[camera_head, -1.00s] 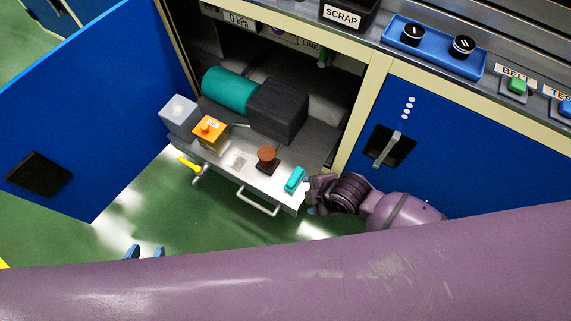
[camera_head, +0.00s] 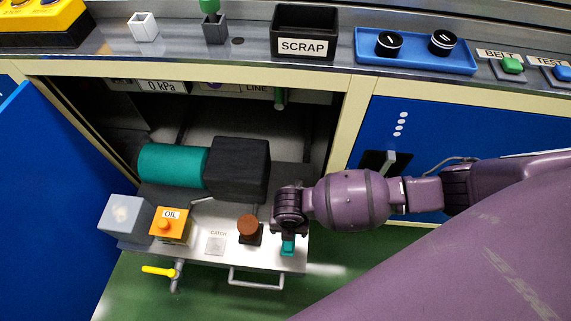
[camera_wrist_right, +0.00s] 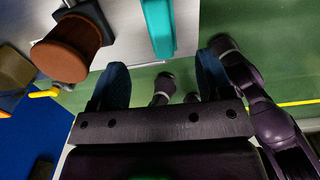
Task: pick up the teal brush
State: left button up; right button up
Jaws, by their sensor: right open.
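The teal brush (camera_head: 288,248) lies at the right end of the grey pull-out tray (camera_head: 200,255), partly hidden under my right gripper (camera_head: 288,233) in the head view. In the right wrist view the brush (camera_wrist_right: 158,25) shows as a teal bar beyond and between the blue fingertips. My right gripper (camera_wrist_right: 160,72) is open, its fingers apart on either side of the brush's near end, with nothing held. I cannot tell how high the fingertips are above the tray. My left gripper is not in view.
Left of the brush stands a brown-topped knob (camera_head: 248,228), then an orange OIL box (camera_head: 170,226) and a grey block (camera_head: 125,215). Behind are a teal cylinder (camera_head: 172,165) and a black block (camera_head: 239,168). A tray handle (camera_head: 256,280) and a yellow lever (camera_head: 158,271) stick out in front.

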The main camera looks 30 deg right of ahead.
jog(key=f, duration=0.1)
jog(key=f+b, duration=0.1)
jog(key=f, duration=0.2)
jog(key=shift+s+f, duration=0.15)
jog(key=shift+s, duration=0.1)
jog(key=shift+w+f, duration=0.1)
jog(key=shift+f, duration=0.1)
notch_tip(320, 180, down, 4)
jog(key=b, duration=0.2)
jog(key=shift+b, duration=0.4)
jog(key=shift+f, duration=0.45)
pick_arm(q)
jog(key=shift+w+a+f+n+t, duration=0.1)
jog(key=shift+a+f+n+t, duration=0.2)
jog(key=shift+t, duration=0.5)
pick_arm(e)
jog(key=shift+w+r, duration=0.1)
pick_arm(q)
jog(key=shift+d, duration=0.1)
